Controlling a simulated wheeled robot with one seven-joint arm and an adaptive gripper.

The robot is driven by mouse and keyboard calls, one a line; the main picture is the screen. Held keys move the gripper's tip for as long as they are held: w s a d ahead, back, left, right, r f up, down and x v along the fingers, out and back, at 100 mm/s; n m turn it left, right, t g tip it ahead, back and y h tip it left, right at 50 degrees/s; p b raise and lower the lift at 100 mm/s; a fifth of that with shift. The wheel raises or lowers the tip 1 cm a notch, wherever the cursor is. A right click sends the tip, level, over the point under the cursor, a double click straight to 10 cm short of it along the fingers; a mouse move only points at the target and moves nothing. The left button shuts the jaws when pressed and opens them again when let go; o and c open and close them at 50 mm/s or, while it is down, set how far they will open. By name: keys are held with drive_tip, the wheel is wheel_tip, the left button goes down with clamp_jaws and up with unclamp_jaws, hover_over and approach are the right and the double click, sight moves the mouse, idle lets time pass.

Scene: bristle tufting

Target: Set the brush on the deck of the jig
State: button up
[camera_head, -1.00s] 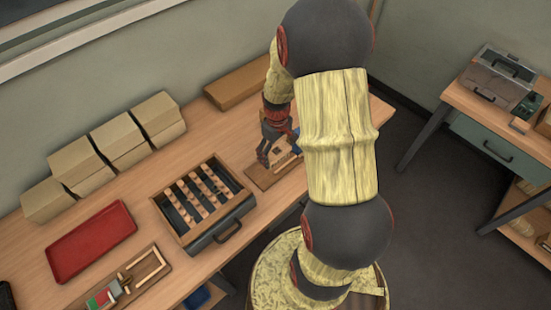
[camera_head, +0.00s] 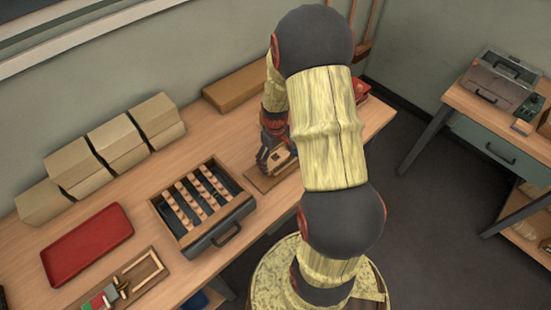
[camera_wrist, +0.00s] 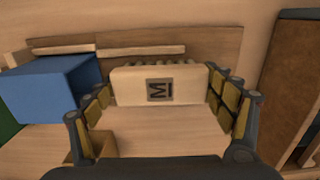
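The brush (camera_wrist: 130,88) is a pale wooden block with a dark square mark and a row of tufts along its far edge. In the wrist view it lies between the fingers of my gripper (camera_wrist: 158,88), whose tips meet its two ends. In the head view my gripper (camera_head: 272,158) is low over a brown board (camera_head: 262,184) on the bench, which appears to be the jig. The jig also shows behind the brush in the wrist view (camera_wrist: 215,42), with pale strips on it. Whether the brush's underside touches the deck is hidden.
A blue block (camera_wrist: 50,88) is close left of the brush in the wrist view. A slotted tray (camera_head: 203,205) with a handle, a red tray (camera_head: 87,243) and several cardboard boxes (camera_head: 118,140) stand left on the bench. A long brown box (camera_head: 235,86) lies at the back.

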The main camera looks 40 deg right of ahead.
sight(276, 157)
drive_tip(key=o, duration=0.4)
drive_tip(key=shift+r, duration=0.15)
drive_tip(key=w+a+r+t+p, duration=0.1)
drive_tip(key=a+r+p, duration=0.15)
drive_tip(key=r, duration=0.75)
drive_tip(key=a+r+p, duration=0.1)
drive_tip(key=a+r, duration=0.3)
drive_tip(key=r, duration=0.7)
drive_tip(key=s+a+r+t, duration=0.1)
drive_tip(key=s+a+r, duration=0.3)
drive_tip(key=a+r, duration=0.1)
drive_tip(key=s+a+r+t, duration=0.2)
drive_tip(key=s+a+r, duration=0.2)
drive_tip(key=a, duration=0.3)
drive_tip(key=s+a+r+t, duration=0.1)
drive_tip(key=s+a+r, duration=0.4)
drive_tip(key=a+r, duration=0.1)
drive_tip(key=shift+a+r+t, duration=0.2)
drive_tip(key=shift+r+t, duration=0.1)
